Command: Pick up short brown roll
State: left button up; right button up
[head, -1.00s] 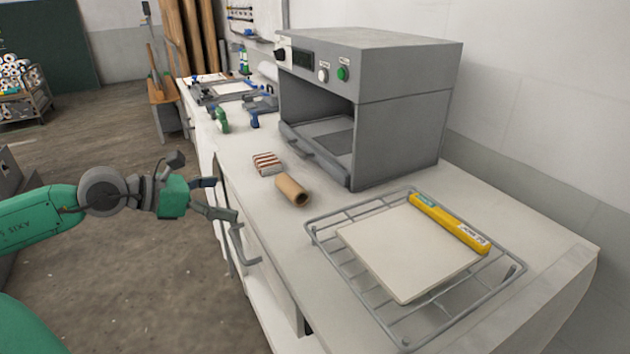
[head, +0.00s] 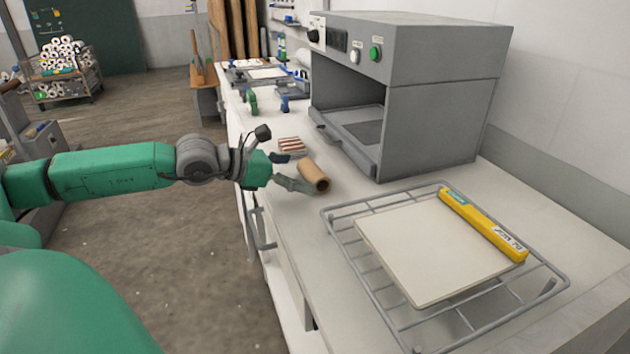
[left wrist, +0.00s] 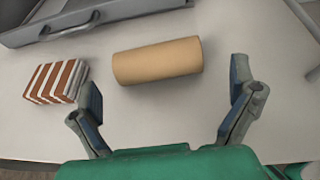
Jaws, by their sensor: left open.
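The short brown roll (head: 314,176) is a hollow cardboard tube lying on the white bench in front of the grey oven-like machine. It also shows in the left wrist view (left wrist: 158,61), lying crosswise just beyond the fingertips. My left gripper (head: 290,171) is open beside the roll, on its left in the head view. In the left wrist view its two fingers (left wrist: 167,100) are spread wide with nothing between them, and the roll is ahead of the gap. My right gripper is not in view.
A red-and-white striped block (head: 291,145) lies close to the roll; it also shows in the left wrist view (left wrist: 57,81). The grey machine (head: 435,125) stands behind. A wire rack (head: 338,232) with a pale board (head: 425,250) and yellow box (head: 483,224) is at the right.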

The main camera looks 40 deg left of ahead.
aim_at(305, 175)
pick_arm(q)
jog(key=w+f+b, duration=0.2)
jog(key=w+b, duration=0.1)
jog(key=shift+d+f, duration=0.1)
jog(key=shift+d, duration=0.3)
jog(key=shift+w+f+b, duration=0.15)
jog(key=shift+w+b, duration=0.3)
jog(key=shift+b, duration=0.15)
jog(key=shift+r, duration=0.2)
jog(key=shift+d, duration=0.15)
jog(key=shift+d, duration=0.1)
jog(key=c, duration=0.7)
